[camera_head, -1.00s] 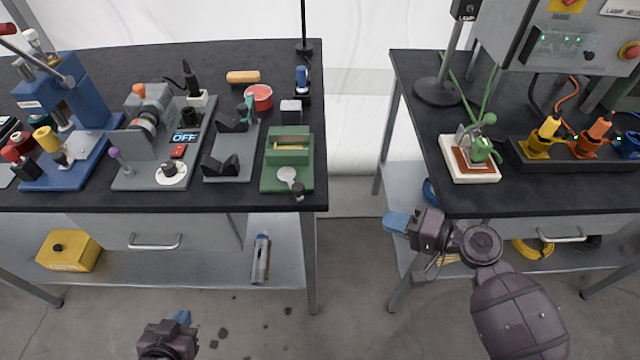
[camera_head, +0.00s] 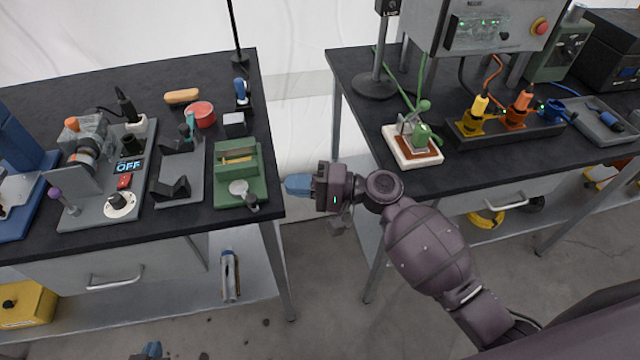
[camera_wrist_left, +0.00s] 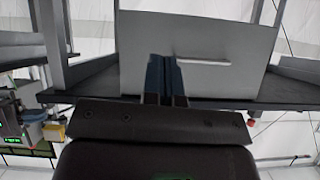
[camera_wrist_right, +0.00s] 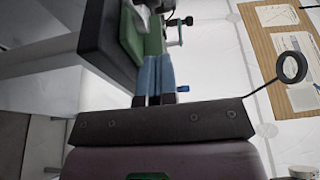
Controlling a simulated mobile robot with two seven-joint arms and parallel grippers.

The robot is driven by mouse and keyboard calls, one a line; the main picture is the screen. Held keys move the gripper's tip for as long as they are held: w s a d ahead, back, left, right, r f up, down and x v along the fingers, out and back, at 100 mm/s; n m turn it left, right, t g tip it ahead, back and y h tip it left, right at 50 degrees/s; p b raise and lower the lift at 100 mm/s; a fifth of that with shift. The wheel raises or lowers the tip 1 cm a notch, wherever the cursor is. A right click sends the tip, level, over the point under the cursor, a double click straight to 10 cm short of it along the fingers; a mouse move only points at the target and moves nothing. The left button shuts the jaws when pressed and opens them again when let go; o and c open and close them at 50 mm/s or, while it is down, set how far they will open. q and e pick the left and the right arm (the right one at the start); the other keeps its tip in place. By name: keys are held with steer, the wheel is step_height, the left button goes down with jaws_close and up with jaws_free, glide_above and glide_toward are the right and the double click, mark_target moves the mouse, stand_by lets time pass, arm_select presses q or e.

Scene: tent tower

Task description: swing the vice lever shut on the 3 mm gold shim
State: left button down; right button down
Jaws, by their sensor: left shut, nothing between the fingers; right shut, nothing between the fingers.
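The green vice (camera_head: 236,152) stands at the front right corner of the left table. A thin gold strip, the shim (camera_head: 238,159), lies across its top between the green jaws. A lever with a dark knob (camera_head: 252,201) is at its front, beside a round grey disc (camera_head: 238,187). My right gripper (camera_head: 297,185) is shut and empty, just right of the table edge and apart from the vice. In the right wrist view its blue fingers (camera_wrist_right: 155,75) are together below a green part of the vice (camera_wrist_right: 132,32). My left gripper (camera_head: 151,350) is shut and empty at the bottom edge, mostly cut off.
A grey V-block fixture (camera_head: 178,170), a red round tub (camera_head: 201,113) and a small grey block (camera_head: 234,124) stand near the vice. A second table (camera_head: 350,75) is to the right, with a gap between. A drawer front (camera_wrist_left: 190,45) fills the left wrist view.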

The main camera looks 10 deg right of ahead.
steer(key=a, duration=0.3)
steer(key=shift+s+a+r+p, duration=0.1)
steer(key=shift+s+a+p, duration=0.2)
steer(key=shift+s+p, duration=0.05)
steer(key=shift+s+a, duration=0.2)
steer(key=shift+a, duration=0.1)
steer(key=shift+s+a, duration=0.1)
steer(key=shift+a, duration=0.25)
arm_select(q)
steer(key=shift+s+r, duration=0.25)
steer(key=shift+r, duration=0.05)
steer(key=shift+w+r, duration=0.2)
steer(key=shift+w, duration=0.05)
